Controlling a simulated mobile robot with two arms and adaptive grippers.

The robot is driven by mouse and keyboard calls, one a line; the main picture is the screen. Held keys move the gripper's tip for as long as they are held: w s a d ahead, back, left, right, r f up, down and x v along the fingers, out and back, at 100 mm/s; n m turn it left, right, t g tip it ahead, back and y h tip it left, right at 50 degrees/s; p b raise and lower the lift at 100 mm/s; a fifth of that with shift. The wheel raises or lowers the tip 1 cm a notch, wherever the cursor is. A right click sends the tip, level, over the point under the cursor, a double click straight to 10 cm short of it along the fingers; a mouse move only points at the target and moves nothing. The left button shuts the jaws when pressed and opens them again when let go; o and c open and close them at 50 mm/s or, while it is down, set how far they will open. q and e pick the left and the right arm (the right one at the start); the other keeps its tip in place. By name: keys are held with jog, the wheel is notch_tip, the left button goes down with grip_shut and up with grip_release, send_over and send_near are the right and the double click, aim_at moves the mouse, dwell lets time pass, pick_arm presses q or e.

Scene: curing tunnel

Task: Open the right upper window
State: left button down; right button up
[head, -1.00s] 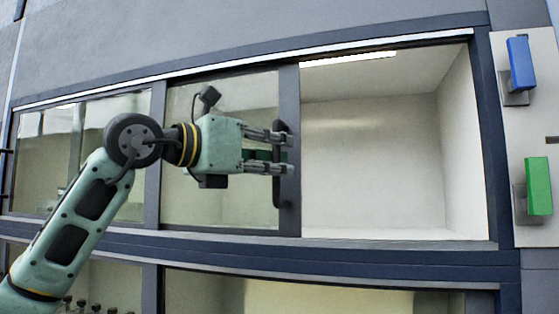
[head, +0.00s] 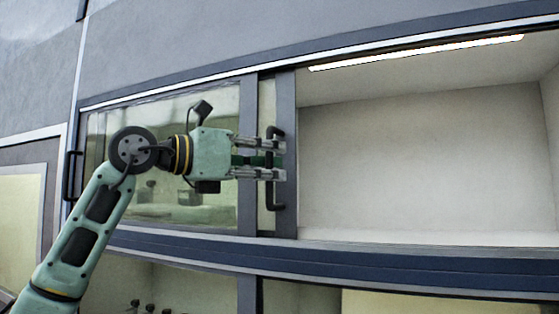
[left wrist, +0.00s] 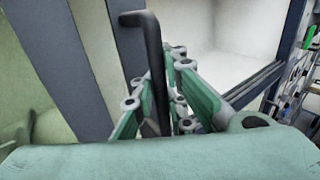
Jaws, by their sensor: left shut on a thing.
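The right upper window (head: 285,100) is a sliding pane with a grey frame, slid far to the left so it mostly overlaps the left pane. To its right a wide bright opening shows. A dark vertical bar handle (head: 274,195) is on the sliding frame. My left gripper (head: 280,160) is shut on this handle, its fingers level and pointing right. In the left wrist view the handle (left wrist: 152,60) passes between the green fingers. My right gripper is in neither view.
The left upper pane (head: 165,210) stands behind my arm, with another dark handle (head: 72,175) at its left edge. A sill rail (head: 400,262) runs below the opening. The compartment behind the opening (head: 425,165) looks empty. Lower windows (head: 190,285) show small bottles.

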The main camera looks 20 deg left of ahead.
pick_arm(q)
jog(key=shift+a+f, duration=0.1)
jog(key=shift+a, duration=0.05)
jog(key=c, duration=2.3)
grip_release()
jog(key=o, duration=0.5)
jog(key=shift+s+a, duration=0.1)
jog(key=shift+s, duration=0.25)
jog(key=shift+w, duration=0.1)
jog(key=v, duration=1.2)
